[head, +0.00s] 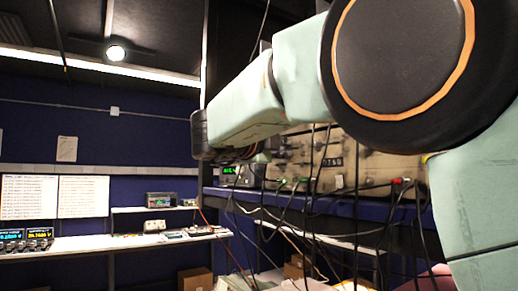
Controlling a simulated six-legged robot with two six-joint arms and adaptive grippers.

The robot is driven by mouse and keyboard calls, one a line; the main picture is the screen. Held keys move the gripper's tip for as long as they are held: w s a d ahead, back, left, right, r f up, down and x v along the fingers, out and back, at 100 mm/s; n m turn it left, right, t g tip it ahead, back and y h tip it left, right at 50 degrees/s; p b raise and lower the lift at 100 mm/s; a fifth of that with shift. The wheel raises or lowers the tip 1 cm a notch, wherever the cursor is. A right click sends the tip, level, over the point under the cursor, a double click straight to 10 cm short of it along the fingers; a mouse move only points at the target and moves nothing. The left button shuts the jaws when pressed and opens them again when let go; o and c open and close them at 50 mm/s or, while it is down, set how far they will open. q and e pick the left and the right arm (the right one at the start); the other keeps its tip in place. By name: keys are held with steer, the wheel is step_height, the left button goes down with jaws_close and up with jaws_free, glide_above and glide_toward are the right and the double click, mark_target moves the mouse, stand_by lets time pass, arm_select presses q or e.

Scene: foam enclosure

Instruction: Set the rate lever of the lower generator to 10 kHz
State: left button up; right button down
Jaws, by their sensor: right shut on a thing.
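My right arm reaches across the picture from the right and covers much of the equipment. My right gripper (250,153) is small and dark, at the left end of the beige equipment panel (375,160). It is shut on a small part there, taken to be the rate lever; the arm and fingers hide the lever itself, so its setting cannot be read. The panel carries knobs, a number window (333,163) and plugged-in cables. Which unit is the lower generator cannot be made out. My left gripper is not in view.
A small unit with a green display (229,170) stands left of the panel on the blue shelf (350,206). Several black cables hang in front of the shelf. A white bench (130,240) with instruments stands at the left. Cardboard boxes (195,279) sit below.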

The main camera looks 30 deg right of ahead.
steer(key=shift+s+d+f+b, duration=0.1)
steer(key=shift+s+b, duration=0.75)
steer(key=shift+s, duration=0.4)
steer(key=shift+w, duration=0.25)
steer(key=c, duration=1.4)
jaws_free()
steer(key=shift+s, duration=0.4)
steer(key=shift+w, duration=0.4)
steer(key=shift+s, duration=0.15)
